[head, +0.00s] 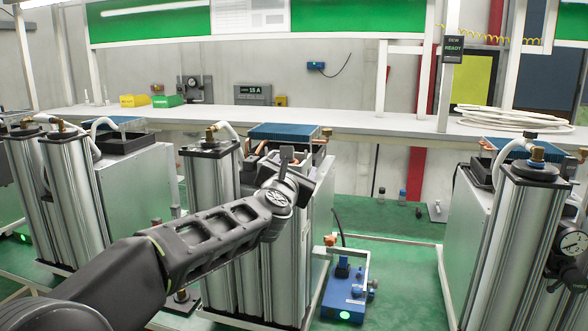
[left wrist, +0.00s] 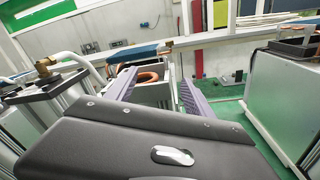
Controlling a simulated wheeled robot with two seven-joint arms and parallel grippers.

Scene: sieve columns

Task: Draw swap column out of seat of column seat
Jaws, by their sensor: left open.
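Silver ribbed columns stand on the middle unit; one column (head: 214,165) with a black cap and brass fitting shows left of my arm. I cannot tell which is the swap column, and the column seat is hidden or not distinguishable. My left gripper (head: 287,160) is over the top of the middle unit, below and in front of its blue lid (head: 283,131). In the left wrist view its fingers (left wrist: 157,78) are apart with nothing clearly held; a copper coil (left wrist: 150,77) shows beyond and between them. My right gripper is out of view.
Similar column units stand at the left (head: 72,185) and right (head: 515,240). A blue device (head: 345,298) with a green light sits on the green floor right of the middle unit. A long white bench (head: 350,122) runs behind. Green floor between the middle and right units is mostly clear.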

